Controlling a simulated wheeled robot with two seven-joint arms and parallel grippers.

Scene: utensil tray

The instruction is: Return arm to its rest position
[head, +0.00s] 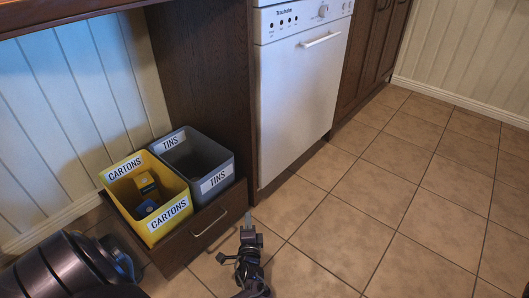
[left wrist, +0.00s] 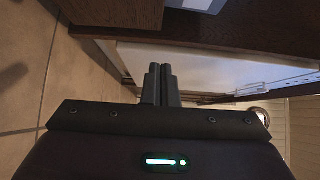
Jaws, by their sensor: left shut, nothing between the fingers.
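My left gripper (head: 249,217) is low over the tiled floor, in front of the drawer's right end and apart from it. Its two fingers are together with nothing between them, as the left wrist view (left wrist: 160,70) also shows. A dark part of my arm fills the lower left corner of the head view. My right gripper is not in view.
A pulled-out wooden drawer (head: 222,220) holds a yellow CARTONS bin (head: 152,228) with small boxes inside and a grey TINS bin (head: 219,171) that looks empty. A white dishwasher (head: 300,95) stands behind, to the right. The tiled floor (head: 400,190) at right is clear.

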